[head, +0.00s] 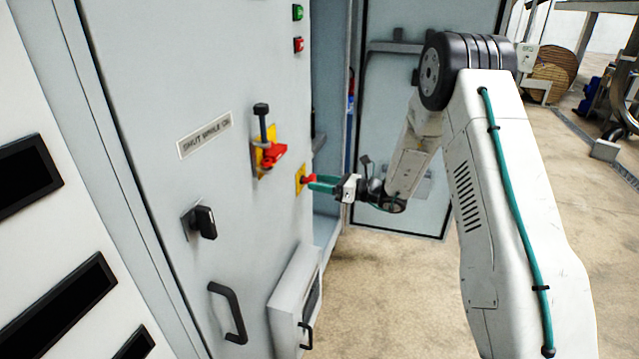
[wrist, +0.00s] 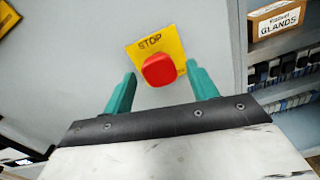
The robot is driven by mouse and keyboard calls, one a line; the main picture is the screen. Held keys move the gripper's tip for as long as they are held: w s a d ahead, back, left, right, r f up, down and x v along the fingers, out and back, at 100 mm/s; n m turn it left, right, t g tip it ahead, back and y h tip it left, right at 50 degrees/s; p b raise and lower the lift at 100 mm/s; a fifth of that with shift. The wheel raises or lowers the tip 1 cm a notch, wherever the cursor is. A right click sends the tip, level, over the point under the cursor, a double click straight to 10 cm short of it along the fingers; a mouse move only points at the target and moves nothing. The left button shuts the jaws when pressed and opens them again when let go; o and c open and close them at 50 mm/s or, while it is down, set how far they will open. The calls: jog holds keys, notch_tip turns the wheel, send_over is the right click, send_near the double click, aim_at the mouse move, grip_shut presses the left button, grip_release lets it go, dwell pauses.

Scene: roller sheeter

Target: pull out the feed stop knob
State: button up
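The feed stop knob (wrist: 160,70) is a red mushroom-shaped button on a yellow plate (wrist: 140,50) marked STOP, on a grey cabinet panel. In the head view the red knob (head: 310,179) sits near the cabinet door's right edge. My gripper (wrist: 163,92) has its two teal fingers apart, one to the left and one to the right of the knob, with gaps visible on both sides. In the head view my gripper (head: 318,184) is right at the knob; whether it touches is unclear there.
A red and yellow switch with a black padlock-like part (head: 262,124) is left of the knob. A black latch (head: 203,221), a door handle (head: 230,312) and a protruding grey box (head: 293,295) lie lower. An open door (head: 400,130) stands behind my arm. Shelves with a box (wrist: 277,18) appear right.

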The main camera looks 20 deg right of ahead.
jog(key=shift+a, duration=0.1)
jog(key=v, duration=0.7)
jog(key=shift+s+d, duration=0.25)
jog(key=shift+d, duration=0.05)
dwell(0.3)
